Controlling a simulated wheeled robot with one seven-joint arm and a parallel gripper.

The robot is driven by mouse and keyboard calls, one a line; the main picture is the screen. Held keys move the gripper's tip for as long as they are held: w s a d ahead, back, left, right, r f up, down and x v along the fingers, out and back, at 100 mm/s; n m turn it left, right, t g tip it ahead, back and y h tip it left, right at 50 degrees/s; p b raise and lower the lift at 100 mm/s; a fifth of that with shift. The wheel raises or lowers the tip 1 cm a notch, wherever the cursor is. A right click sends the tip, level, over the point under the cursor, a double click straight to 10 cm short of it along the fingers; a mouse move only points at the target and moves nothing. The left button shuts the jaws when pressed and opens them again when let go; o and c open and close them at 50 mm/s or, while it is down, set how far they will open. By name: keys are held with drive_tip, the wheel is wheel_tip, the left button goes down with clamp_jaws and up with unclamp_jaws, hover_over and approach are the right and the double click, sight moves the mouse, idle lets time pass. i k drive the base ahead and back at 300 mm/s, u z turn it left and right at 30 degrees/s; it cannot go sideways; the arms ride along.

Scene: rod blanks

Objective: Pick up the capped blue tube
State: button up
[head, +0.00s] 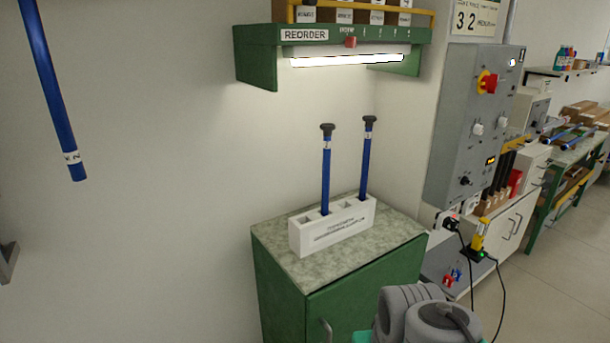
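Two blue tubes with dark knob-like caps stand upright in a white block holder on a green cabinet. The left capped blue tube (326,172) and the right capped blue tube (365,160) each carry a small white label near the top. Their lower ends are hidden inside the white holder (332,230). Another blue tube (50,85) slants down from the top edge at the far left, with a white label near its lower end. Its upper end is out of frame, so I cannot tell whether it is capped or what supports it. My gripper is not in view.
The green cabinet (330,288) has a speckled top with free room around the holder. A green shelf (258,58) with a lit lamp hangs above. A grey control box (470,125) is at right. Rounded grey parts of my arm show at the bottom.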

sight(327, 128)
drive_tip(key=u, duration=0.65)
drive_tip(key=i, duration=0.95)
drive_tip(key=u, duration=0.8)
